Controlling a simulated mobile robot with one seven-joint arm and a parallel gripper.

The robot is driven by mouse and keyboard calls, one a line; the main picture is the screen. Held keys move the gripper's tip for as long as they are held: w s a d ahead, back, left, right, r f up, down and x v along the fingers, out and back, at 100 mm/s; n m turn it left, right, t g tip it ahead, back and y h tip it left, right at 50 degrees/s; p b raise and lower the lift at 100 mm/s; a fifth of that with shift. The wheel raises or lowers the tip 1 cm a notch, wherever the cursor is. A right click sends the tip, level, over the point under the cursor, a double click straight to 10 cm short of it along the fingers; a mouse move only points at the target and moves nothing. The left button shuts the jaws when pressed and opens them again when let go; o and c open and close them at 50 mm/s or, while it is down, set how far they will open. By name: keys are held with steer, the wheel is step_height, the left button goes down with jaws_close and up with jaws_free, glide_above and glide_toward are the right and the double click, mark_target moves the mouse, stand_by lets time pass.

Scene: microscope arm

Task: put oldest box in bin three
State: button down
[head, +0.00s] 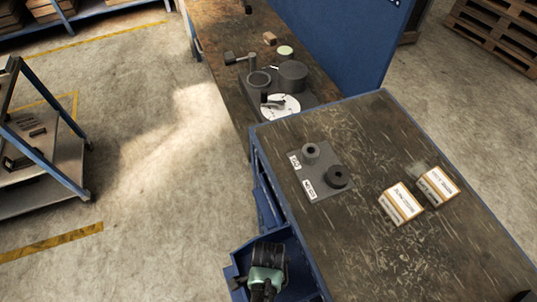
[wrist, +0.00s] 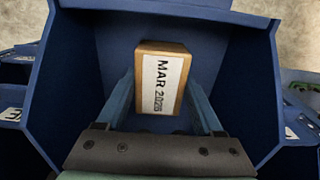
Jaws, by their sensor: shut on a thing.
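A small cardboard box (wrist: 161,78) with a white label reading "MAR 2026" shows in the wrist view. My gripper (wrist: 163,105) is shut on it, with one finger on each side. The box is inside the walls of an open blue bin (wrist: 75,75); whether it touches the floor is unclear. In the head view, my gripper (head: 268,285) is over this blue bin (head: 300,262) at the bench's left side, and the box is hidden. Two more labelled boxes, a nearer one (head: 401,204) and a farther one (head: 438,186), stand on the bench top; their labels are too small to read.
The bench (head: 370,140) also bears a grey plate (head: 325,190) with two dark round parts. Neighbouring bins with partly seen labels flank this one in the wrist view; I cannot read its number. A workbench with fixtures (head: 280,85) stands behind. Open floor lies left.

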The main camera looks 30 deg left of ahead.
steer(key=shift+f, duration=0.2)
steer(key=shift+c, duration=0.2)
jaws_free()
steer(key=shift+r, duration=0.1)
step_height(320, 180, up, 12)
steer(key=shift+r, duration=0.15)
stand_by(0.8)
